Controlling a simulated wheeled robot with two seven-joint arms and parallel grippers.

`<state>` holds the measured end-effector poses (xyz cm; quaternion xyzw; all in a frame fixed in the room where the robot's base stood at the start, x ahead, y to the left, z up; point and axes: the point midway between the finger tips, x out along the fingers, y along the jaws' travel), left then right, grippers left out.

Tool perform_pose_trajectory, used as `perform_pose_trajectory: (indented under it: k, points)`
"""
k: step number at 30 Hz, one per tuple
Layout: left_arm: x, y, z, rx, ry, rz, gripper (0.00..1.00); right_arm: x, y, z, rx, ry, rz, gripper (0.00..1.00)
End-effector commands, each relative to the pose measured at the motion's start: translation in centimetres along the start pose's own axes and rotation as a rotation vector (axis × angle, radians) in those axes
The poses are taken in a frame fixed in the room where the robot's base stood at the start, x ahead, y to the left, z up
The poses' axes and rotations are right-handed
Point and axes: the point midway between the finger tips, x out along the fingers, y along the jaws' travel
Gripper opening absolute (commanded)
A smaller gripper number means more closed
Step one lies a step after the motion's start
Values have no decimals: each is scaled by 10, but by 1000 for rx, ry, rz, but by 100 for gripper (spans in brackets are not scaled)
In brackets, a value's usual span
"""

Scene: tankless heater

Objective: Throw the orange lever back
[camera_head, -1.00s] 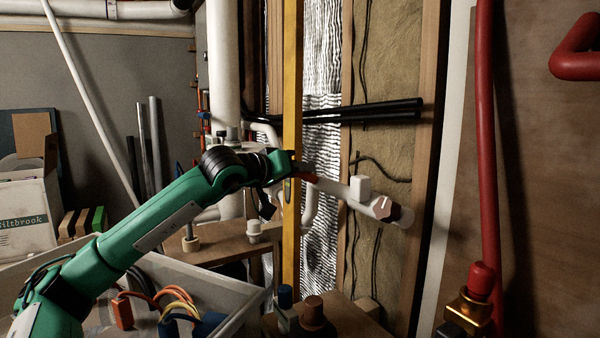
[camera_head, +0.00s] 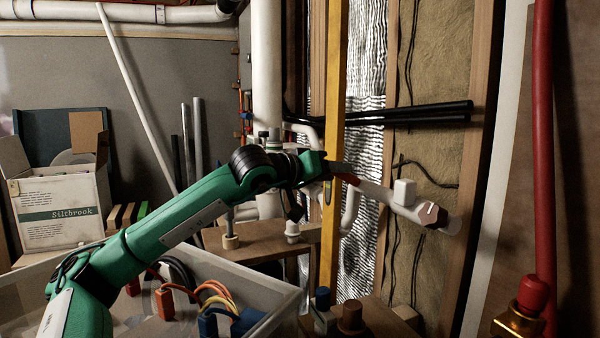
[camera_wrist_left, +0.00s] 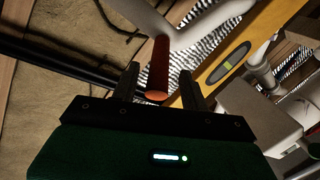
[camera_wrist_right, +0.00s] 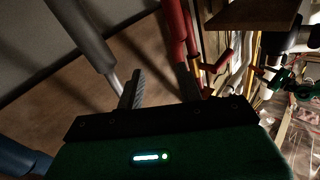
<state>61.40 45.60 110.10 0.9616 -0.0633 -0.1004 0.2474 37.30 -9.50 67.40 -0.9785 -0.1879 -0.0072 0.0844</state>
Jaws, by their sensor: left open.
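The orange lever (camera_head: 347,179) sticks out from a white pipe fitting (camera_head: 405,190) on the open wall. My left gripper (camera_head: 338,172) reaches it from the left, and its dark fingers partly hide it. In the left wrist view the lever (camera_wrist_left: 160,68) is a round orange-red bar between the two open fingers of my left gripper (camera_wrist_left: 160,80), with a gap on each side. Its rounded end points towards the palm. My right gripper (camera_wrist_right: 160,88) shows only in its own wrist view, with its fingers apart and no object between them.
A yellow spirit level (camera_head: 333,110) stands upright just behind my left gripper. Black pipes (camera_head: 420,114) cross the wall above. A grey bin with coloured connectors (camera_head: 290,295) lies below the arm. A red pipe (camera_head: 543,140) stands at the right.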

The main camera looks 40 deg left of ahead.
Motion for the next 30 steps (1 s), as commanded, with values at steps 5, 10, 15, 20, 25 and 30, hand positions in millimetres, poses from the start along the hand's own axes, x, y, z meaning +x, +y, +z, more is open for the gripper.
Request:
perform_pose_trajectory:
  k: [5,10,15,20,25,30]
  points:
    - [-27,-2,1,4,0,-4,45,6,6,-19,-15,94,5,36]
    - [-48,-2,1,3,1,-4,45,9,8,-37,-29,189,5,36]
    - [-68,-2,1,3,0,-4,45,10,11,-58,-45,302,5,36]
    - [-85,-2,1,3,1,-4,45,8,13,-79,-61,414,4,36]
    - [-100,-1,1,3,0,-2,45,4,14,-97,-75,510,2,36]
    - [-107,-1,0,1,0,-1,45,2,15,-107,-82,563,0,36]
